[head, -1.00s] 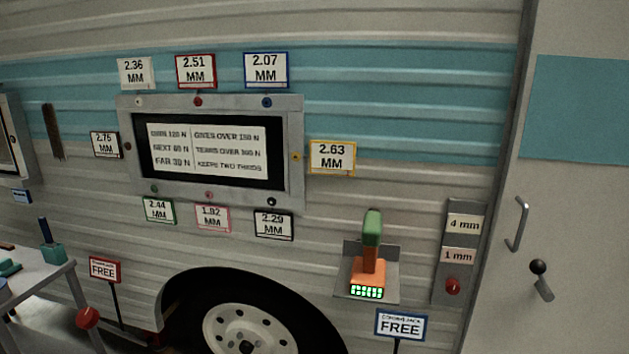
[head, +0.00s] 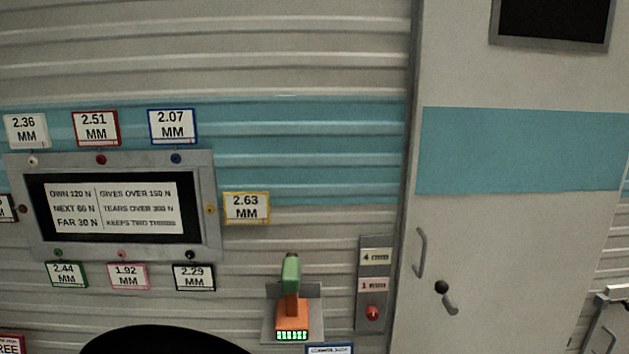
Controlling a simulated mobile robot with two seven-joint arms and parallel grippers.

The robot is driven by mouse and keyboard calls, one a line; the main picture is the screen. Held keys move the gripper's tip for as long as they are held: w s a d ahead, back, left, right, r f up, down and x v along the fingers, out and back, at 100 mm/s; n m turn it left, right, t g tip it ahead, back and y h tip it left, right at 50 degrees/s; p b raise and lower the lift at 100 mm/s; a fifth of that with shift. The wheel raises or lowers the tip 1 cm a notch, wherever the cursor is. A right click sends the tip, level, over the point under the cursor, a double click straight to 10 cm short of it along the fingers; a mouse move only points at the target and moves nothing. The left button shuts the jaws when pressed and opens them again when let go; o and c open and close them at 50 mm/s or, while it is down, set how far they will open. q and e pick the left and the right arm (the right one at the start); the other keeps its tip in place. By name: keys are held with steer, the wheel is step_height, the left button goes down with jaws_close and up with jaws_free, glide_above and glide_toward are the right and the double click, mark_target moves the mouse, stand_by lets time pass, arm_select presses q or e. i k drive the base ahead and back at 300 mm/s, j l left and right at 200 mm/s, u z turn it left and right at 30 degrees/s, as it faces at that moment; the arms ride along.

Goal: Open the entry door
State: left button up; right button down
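The entry door (head: 520,235) is at the right of the head view, pale grey with a blue band (head: 518,150) across it. It sits flush with the camper wall and looks closed. A grey bar handle (head: 420,253) stands upright near its left edge. Just right of and below the bar is a black knob (head: 441,287) beside a short grey lever (head: 450,303) that slants down to the right. A dark window (head: 552,20) is at the top of the door. Neither of my grippers is in view.
Left of the door, a grey panel (head: 374,255) carries labels and a red knob (head: 372,312). An orange and green tool (head: 291,300) stands on a small wall shelf. A framed sign (head: 115,208) ringed by size labels is further left. A grey metal object (head: 608,310) is at the right edge.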

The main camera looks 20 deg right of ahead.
mark_target(518, 159)
steer(key=z, duration=1.6)
